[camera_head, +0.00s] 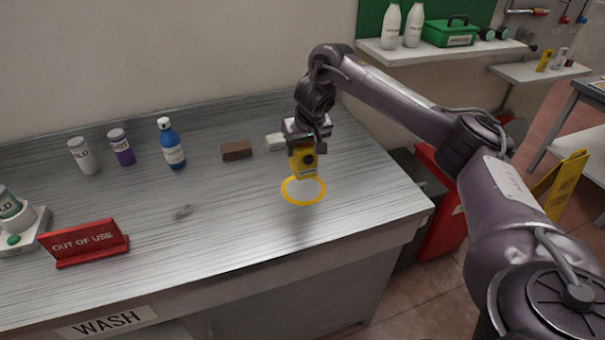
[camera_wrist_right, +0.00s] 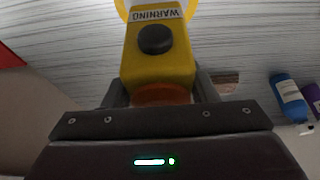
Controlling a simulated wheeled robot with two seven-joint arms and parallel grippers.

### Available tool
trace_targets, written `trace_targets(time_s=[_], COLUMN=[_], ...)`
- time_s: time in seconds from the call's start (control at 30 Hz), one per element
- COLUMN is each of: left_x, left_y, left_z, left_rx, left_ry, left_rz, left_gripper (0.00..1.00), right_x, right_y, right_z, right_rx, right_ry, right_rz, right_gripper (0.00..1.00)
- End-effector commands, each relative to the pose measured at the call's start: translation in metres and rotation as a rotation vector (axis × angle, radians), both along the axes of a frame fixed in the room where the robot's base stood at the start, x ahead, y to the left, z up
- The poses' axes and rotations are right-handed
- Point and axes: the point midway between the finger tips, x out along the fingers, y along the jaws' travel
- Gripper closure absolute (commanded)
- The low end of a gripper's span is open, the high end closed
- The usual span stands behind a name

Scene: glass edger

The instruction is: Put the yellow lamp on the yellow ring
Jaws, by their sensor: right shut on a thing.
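The yellow lamp (camera_head: 303,161) is a small yellow block with a dark round button and a white label. My right gripper (camera_head: 304,143) is shut on its top end and holds it upright over the counter. The yellow ring (camera_head: 303,200) lies flat on the counter, and the lamp's lower end overlaps its far part in the head view. I cannot tell whether the lamp touches the counter. In the right wrist view the lamp (camera_wrist_right: 158,55) sits between the fingers, its labelled end toward the ring (camera_wrist_right: 122,8). My left gripper is not in view.
A brown block (camera_head: 236,150) and a white block (camera_head: 275,142) lie behind and left of the ring. A blue bottle (camera_head: 171,145), a purple bottle (camera_head: 121,147) and a red sign (camera_head: 85,243) stand farther left.

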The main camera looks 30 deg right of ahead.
Motion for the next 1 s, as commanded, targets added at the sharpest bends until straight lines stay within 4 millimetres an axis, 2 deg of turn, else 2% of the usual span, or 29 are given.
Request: trace_targets(time_s=[0.2, 0.5, 0.9, 0.93, 1.0], left_x=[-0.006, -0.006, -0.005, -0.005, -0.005], left_y=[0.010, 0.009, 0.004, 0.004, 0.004], left_z=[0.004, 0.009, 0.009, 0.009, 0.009], left_rx=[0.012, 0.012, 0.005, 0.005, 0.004], left_ry=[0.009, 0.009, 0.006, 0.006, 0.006], left_rz=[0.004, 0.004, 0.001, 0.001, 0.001], left_gripper=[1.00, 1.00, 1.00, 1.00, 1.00], right_x=[0.001, 0.001, 0.001, 0.001, 0.001], right_y=[-0.001, -0.001, 0.000, 0.000, -0.001], right_z=[-0.018, -0.058, -0.064, -0.064, -0.064], right_rx=[-0.001, -0.001, 0.001, -0.001, -0.001], right_ry=[-0.004, -0.003, -0.004, -0.004, -0.004], right_rz=[-0.001, -0.002, -0.001, -0.001, -0.001], right_gripper=[0.79, 0.79, 0.79, 0.45, 0.36])
